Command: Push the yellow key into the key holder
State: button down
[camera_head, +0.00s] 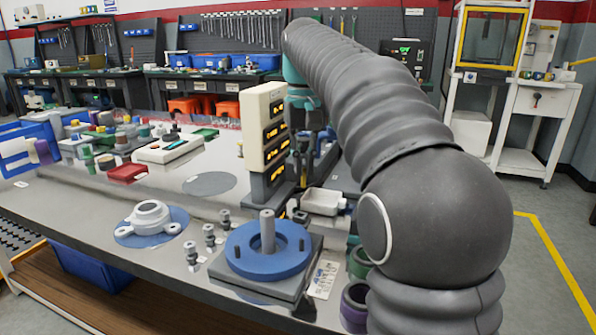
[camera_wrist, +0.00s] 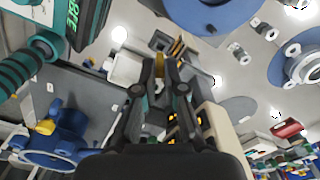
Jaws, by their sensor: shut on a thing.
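The key holder appears to be the tall beige block (camera_head: 262,130) with several dark slots and yellow marks, upright on a grey base near the middle of the table. My gripper (camera_head: 312,150) is just right of it, partly hidden by the block and my arm. In the wrist view my gripper (camera_wrist: 165,68) points down with its fingers closed around a small yellow piece, apparently the yellow key (camera_wrist: 160,85). The beige block (camera_wrist: 222,125) stands close on the right there. Whether the key touches a slot is hidden.
A blue ring with a central post (camera_head: 268,250) stands in front of the block. A white tray (camera_head: 322,201) is right of the base. A white flanged part (camera_head: 150,216) lies at front left. A blue valve-like part (camera_wrist: 65,135) shows in the wrist view.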

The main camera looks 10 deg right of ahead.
jog(key=shift+m, duration=0.3)
jog(key=shift+w+d+f+b, duration=0.1)
jog(key=shift+w+f+b, duration=0.35)
jog(key=shift+f, duration=0.9)
jog(key=shift+w+a+f+b, duration=0.15)
jog(key=shift+w+f, duration=0.5)
jog(key=shift+f, duration=0.75)
jog(key=shift+w+d+f+b, duration=0.15)
jog(key=shift+w+f+b, duration=0.3)
jog(key=shift+f, duration=0.9)
jog(key=shift+f, duration=1.2)
jog(key=shift+r, duration=0.15)
jog(key=shift+r+p, duration=1.1)
jog(key=shift+p, duration=0.05)
jog(key=shift+r, duration=1)
